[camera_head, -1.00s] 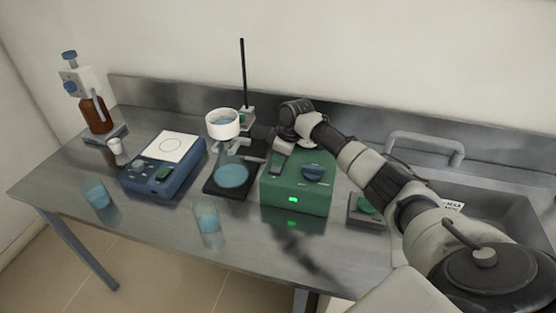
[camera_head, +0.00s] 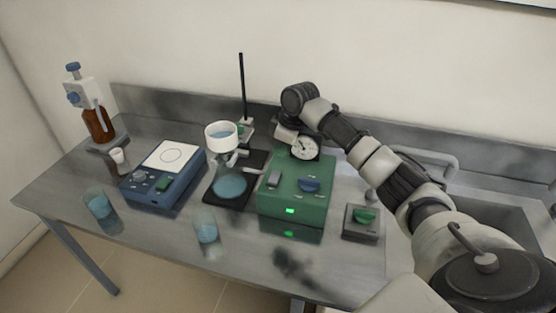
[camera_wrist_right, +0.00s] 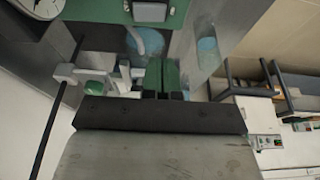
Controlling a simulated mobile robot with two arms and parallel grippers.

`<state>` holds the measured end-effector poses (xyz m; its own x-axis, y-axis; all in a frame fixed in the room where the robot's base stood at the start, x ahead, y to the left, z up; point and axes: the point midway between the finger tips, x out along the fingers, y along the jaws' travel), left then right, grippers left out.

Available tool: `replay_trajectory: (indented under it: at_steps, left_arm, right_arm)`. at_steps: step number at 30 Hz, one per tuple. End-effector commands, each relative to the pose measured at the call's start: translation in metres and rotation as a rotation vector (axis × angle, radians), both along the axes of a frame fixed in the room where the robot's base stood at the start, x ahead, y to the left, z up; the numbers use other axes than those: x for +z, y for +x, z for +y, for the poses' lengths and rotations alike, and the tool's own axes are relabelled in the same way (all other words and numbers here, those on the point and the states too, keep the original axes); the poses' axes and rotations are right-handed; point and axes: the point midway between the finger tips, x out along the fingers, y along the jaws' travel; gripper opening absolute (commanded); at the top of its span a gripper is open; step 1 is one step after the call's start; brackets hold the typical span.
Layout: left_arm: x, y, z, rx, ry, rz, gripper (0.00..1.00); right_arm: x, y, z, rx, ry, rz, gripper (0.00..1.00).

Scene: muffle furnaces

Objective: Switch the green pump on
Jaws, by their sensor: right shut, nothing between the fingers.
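The green pump (camera_head: 300,204) stands on the steel bench, right of the stand. A small green light glows on its front. A grey rocker switch (camera_head: 274,180) and a blue knob (camera_head: 309,185) sit on its top, and a round white gauge (camera_head: 304,148) rises at its back. The switch also shows in the right wrist view (camera_wrist_right: 150,12). My right gripper (camera_head: 280,138) is behind and above the pump, clear of the switch. In the right wrist view its fingers (camera_wrist_right: 162,78) are together and empty. My left gripper is not in view.
A stand with a white funnel (camera_head: 221,136) and flask is left of the pump. A blue stirrer (camera_head: 152,187), beakers (camera_head: 206,229) and a brown bottle (camera_head: 98,124) are farther left. A sink lies beyond.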

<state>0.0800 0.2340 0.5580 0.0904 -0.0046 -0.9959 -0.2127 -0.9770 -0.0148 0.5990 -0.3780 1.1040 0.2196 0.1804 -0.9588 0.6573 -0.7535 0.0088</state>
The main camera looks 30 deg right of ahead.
Motion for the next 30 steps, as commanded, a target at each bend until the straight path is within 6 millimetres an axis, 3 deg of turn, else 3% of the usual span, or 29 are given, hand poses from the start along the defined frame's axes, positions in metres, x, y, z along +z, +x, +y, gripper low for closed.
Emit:
replay_trajectory:
  at_steps: [6, 11, 26, 30]
  left_arm:
    - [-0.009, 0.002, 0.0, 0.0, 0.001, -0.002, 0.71]
    - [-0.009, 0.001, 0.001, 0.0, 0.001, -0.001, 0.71]
    - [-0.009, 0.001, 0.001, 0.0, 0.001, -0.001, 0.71]
    - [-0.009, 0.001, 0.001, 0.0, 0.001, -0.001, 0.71]
  right_arm:
    - [0.026, -0.011, -0.001, 0.001, -0.001, -0.001, 0.0]
    - [0.033, -0.013, -0.001, 0.0, -0.001, 0.001, 0.0]
    - [0.032, -0.013, 0.0, 0.0, 0.0, 0.001, 0.0]
    - [0.013, -0.019, 0.014, 0.013, -0.009, 0.014, 0.0]
